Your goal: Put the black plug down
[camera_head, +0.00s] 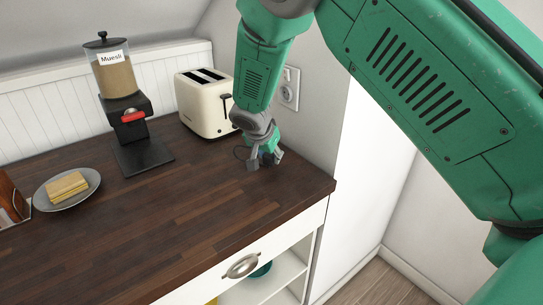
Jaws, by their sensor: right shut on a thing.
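My right gripper (262,163) points down at the right part of the dark wooden worktop (185,220), close to its surface. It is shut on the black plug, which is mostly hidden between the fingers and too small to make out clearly. A thin dark loop, perhaps its cord, shows at the left side of the gripper. I cannot tell whether the plug touches the worktop. My left gripper is not in view.
A cream toaster (203,108) stands just left of my right gripper. A wall socket (289,88) is behind it. A muesli dispenser (119,82) and a plate (50,203) with bread slices (67,187) stand further left. The front middle of the worktop is clear.

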